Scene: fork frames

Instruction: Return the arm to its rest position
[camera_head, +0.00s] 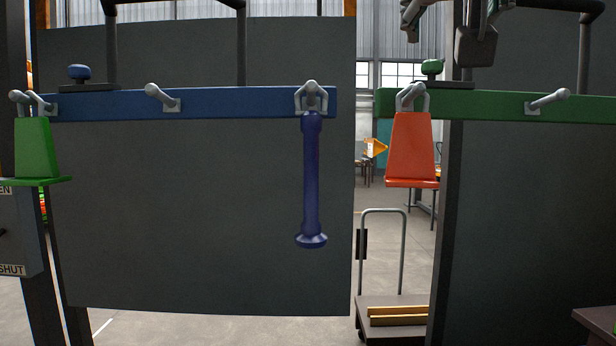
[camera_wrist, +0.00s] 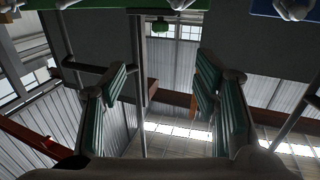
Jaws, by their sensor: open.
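My gripper (camera_wrist: 165,78) is open and empty in the wrist view, its two green-padded fingers wide apart with only background between them. In the head view, part of my arm shows at the top right edge, above the green rail (camera_head: 504,107); it is cut off by the frame. Nothing is in its grasp. The wrist view looks upside down, with the green rail (camera_wrist: 95,14) along its top edge and a green knob (camera_wrist: 160,26) beyond the fingers.
A blue rail (camera_head: 230,103) with pegs holds a green tapered piece (camera_head: 34,148) and a dark blue rod (camera_head: 311,180). An orange-red tapered piece (camera_head: 410,146) hangs on the green rail. Dark panels stand behind. A trolley (camera_head: 395,310) stands in the gap between them.

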